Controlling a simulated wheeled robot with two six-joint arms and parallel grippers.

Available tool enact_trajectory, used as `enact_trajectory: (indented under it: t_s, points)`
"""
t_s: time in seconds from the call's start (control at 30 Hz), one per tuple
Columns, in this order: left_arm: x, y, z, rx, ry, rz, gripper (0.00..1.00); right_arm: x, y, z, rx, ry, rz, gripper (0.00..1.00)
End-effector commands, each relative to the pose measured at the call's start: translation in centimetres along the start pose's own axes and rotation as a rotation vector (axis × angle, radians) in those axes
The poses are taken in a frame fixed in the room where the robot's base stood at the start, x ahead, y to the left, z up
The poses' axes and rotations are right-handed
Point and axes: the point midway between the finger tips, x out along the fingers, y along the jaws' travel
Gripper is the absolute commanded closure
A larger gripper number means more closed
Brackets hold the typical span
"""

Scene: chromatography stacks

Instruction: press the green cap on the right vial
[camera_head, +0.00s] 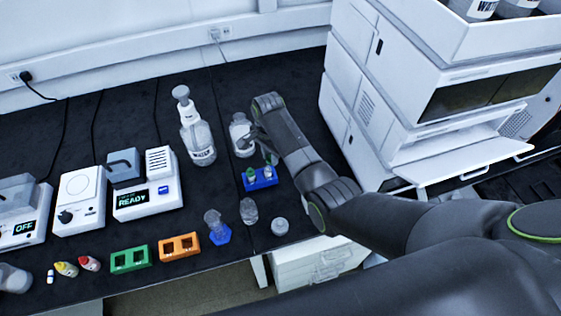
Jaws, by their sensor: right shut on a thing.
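A blue rack (262,182) stands on the black bench at the middle. It holds two small vials, a left vial (250,174) and a right vial (267,171), both upright. A green cap (271,158) shows at the top of the right vial, partly hidden by my gripper; green also shows at the left vial. My right gripper (268,153) reaches in from the right, with its fingers over the right vial, shut on the green cap. The exact contact is small and partly covered by the arm. My left gripper is out of view.
A pump bottle (196,130) and a capped bottle (241,135) stand behind the rack. Glassware (249,211) stands in front. Green (130,258) and orange (180,246) racks lie front left. A white instrument stack (400,110) rises at right.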

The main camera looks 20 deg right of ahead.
Motion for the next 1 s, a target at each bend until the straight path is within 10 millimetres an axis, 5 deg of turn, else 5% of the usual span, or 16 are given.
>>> enact_trajectory:
  t_s: [0.37, 1.0]
  points:
    - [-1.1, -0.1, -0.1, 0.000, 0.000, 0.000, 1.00, -0.9, -2.0, 0.0, -0.011, 0.001, 0.000, 0.97]
    - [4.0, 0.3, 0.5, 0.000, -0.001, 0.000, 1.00, 3.9, -1.9, 0.0, -0.011, 0.001, 0.001, 0.97]
